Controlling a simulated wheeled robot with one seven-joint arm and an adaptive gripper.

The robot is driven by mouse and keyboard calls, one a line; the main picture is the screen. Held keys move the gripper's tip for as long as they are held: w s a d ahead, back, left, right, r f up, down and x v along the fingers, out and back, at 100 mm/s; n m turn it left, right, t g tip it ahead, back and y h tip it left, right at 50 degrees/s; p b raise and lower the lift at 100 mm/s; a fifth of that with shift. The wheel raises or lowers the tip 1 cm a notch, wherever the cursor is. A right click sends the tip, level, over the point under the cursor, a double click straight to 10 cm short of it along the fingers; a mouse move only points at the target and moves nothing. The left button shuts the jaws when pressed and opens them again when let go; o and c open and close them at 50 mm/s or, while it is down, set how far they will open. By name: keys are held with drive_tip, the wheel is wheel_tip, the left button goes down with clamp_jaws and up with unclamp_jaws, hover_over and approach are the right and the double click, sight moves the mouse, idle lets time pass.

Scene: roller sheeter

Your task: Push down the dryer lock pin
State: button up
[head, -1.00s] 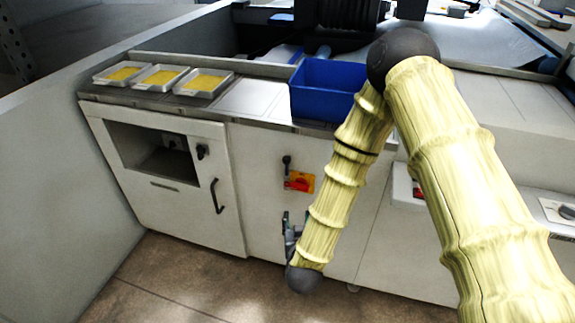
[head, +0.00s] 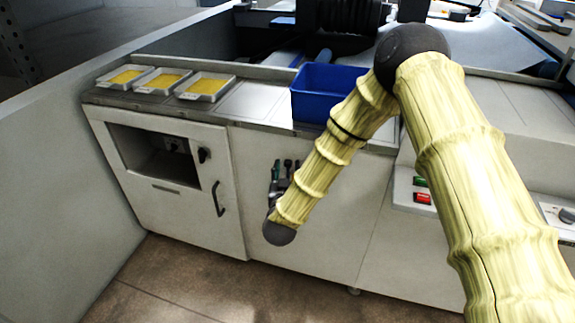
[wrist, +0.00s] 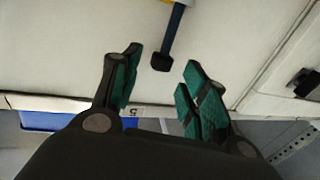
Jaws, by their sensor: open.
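The likely lock pin, a dark rod with a black knob end (wrist: 161,62), stands out from the white front panel in the wrist view. In the head view its knob (head: 287,163) shows between my fingertips. My gripper (head: 285,168) is open, with one green-padded finger on each side of the knob. In the wrist view the gripper (wrist: 158,70) is empty, and the knob sits just beyond the gap between the fingertips. I cannot tell whether anything touches. My arm hides the lower part of the pin and the red and yellow switch in the head view.
A cabinet door with a black knob (head: 204,155) and a handle (head: 218,198) is to the left. A blue bin (head: 312,100) and several yellow-filled trays (head: 203,88) sit on the counter above. Green and red buttons (head: 422,195) are to the right.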

drive_tip(key=shift+w+d, duration=0.1)
drive_tip(key=shift+w, duration=1.05)
clamp_jaws()
